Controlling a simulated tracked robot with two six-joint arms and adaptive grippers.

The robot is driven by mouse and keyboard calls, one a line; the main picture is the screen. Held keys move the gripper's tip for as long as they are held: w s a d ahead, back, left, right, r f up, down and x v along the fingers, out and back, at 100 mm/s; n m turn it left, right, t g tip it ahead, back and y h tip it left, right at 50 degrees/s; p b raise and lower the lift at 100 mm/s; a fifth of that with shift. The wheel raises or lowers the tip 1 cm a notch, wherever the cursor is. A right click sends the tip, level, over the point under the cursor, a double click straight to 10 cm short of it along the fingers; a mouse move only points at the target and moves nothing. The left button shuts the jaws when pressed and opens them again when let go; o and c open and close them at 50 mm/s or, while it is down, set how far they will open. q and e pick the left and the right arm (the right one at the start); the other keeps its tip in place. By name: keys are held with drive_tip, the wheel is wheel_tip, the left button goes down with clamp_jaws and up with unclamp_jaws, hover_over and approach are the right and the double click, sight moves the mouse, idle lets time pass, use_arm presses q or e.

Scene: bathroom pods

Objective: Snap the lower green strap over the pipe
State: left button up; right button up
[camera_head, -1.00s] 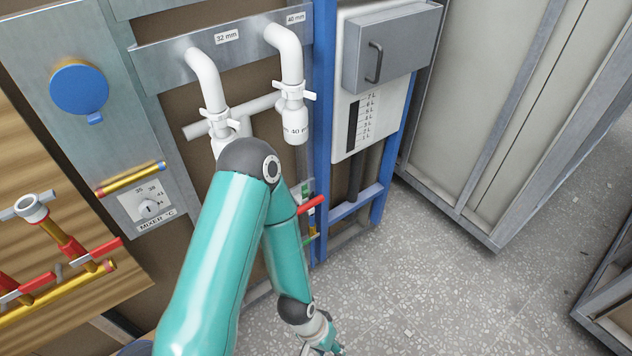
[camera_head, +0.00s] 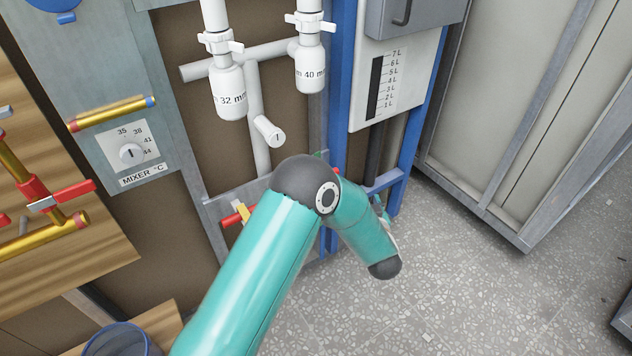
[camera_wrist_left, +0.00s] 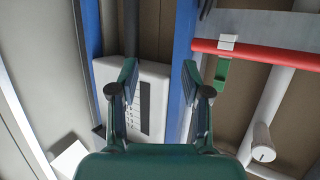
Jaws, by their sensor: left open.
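The red pipe (camera_wrist_left: 262,52) crosses the upper right of the left wrist view. A green strap (camera_wrist_left: 221,70) is beside it, with a white block (camera_wrist_left: 227,42) on the pipe; I cannot tell whether the strap is closed over the pipe. My left gripper (camera_wrist_left: 160,73) is open and empty, with the green strap apart from it, to the right of its right finger. My arm hides the rest there, and most of my left gripper.
A blue post (camera_head: 340,85) and a white scale panel (camera_head: 385,90) stand right of the pipes. White drain pipes (camera_head: 229,92) hang above. A blue-rimmed bin (camera_head: 118,340) stands lower left. The speckled floor at right is free.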

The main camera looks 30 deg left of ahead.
use_arm(q)
wheel_tip(320, 180, up, 5)
drive_tip(key=s+a+n+g+y+b, duration=0.3)
drive_tip(key=n+g+y+b, duration=0.25)
drive_tip(key=y, duration=0.25)
drive_tip(key=shift+n+t, duration=0.35)
drive_tip(key=b+x, duration=0.3)
drive_tip(key=x, duration=1.3)
drive_tip(key=shift+w+r, duration=0.1)
drive_tip(key=shift+w, duration=0.1)
use_arm(e)
wheel_tip(320, 180, down, 12)
drive_tip(key=shift+r, duration=0.25)
use_arm(q)
drive_tip(key=shift+c, duration=0.2)
clamp_jaws()
